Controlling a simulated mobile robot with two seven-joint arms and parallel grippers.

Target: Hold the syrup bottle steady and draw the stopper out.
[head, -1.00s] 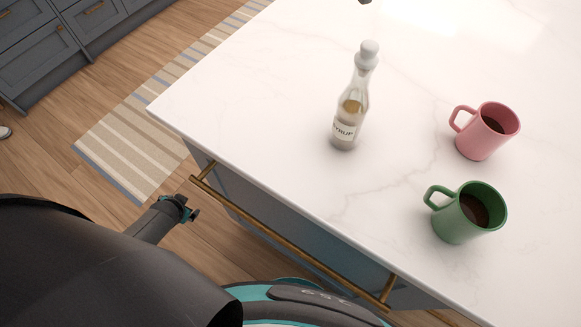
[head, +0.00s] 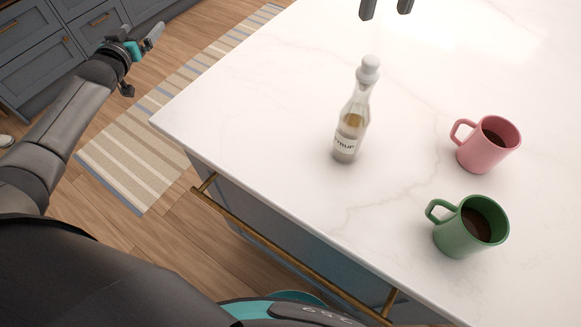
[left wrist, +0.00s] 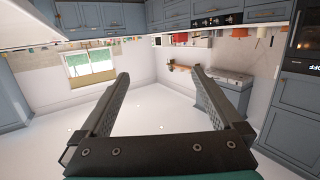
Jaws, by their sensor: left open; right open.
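The syrup bottle (head: 350,126) stands upright on the white counter in the head view. It is clear glass with amber syrup low inside and a white label. The pale round stopper (head: 370,68) sits in its neck. My left gripper (head: 150,40) is raised beyond the counter's left edge, well apart from the bottle. The left wrist view shows its two fingers (left wrist: 160,76) spread with nothing between them. My right gripper (head: 386,10) shows only as two spread dark fingertips at the top edge, above and behind the bottle, touching nothing.
A pink mug (head: 487,147) and a green mug (head: 466,233), both with dark drink, stand right of the bottle. The counter (head: 270,95) around the bottle is clear. A brass rail (head: 270,245) runs along its front. A striped rug (head: 135,155) lies on the floor.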

